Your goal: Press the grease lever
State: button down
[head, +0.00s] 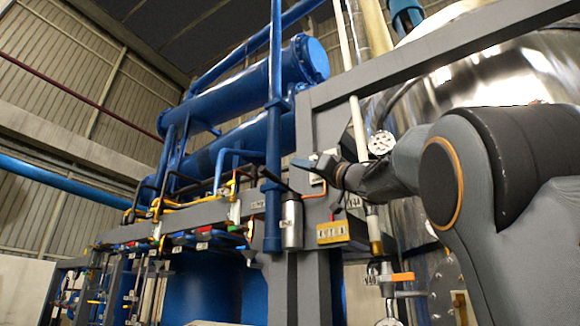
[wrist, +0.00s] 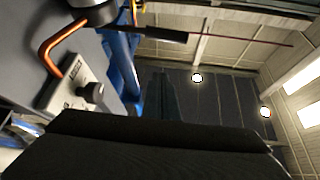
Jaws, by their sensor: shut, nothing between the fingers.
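The grease lever (head: 276,180) is a thin rod with a black grip, angled up to the left from a silver cylinder (head: 292,224) on the grey post. In the wrist view, the lever's black grip (wrist: 165,36) shows at the top, with the cylinder (wrist: 92,10) at the upper left. My gripper (head: 318,163) is shut and empty, just right of and slightly above the lever in the head view. It appears apart from the lever; the depth between them is hard to judge. In the wrist view, my gripper (wrist: 150,148) fills the bottom as a dark shape.
A small switch plate with a black knob (wrist: 91,94) and an orange pipe (wrist: 58,48) are close to my gripper. A yellow labelled box (head: 334,232) sits below. Blue pipes (head: 273,120) and the grey post (head: 310,270) stand near. A shiny tank is at the right.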

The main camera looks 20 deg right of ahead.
notch_tip(320, 180, up, 5)
jog(key=p, duration=0.4)
send_over(278, 180)
jog(key=s, duration=0.4)
jog(key=shift+w+a+f+b, duration=0.1)
jog(key=shift+a+f, duration=0.05)
jog(key=shift+f, duration=0.6)
jog(key=shift+w+a+f+b, duration=0.1)
jog(key=shift+a+f, duration=0.1)
jog(key=shift+f, duration=0.55)
jog(key=shift+w+a+f+b, duration=0.1)
jog(key=shift+a+f, duration=0.05)
jog(key=shift+f, duration=0.6)
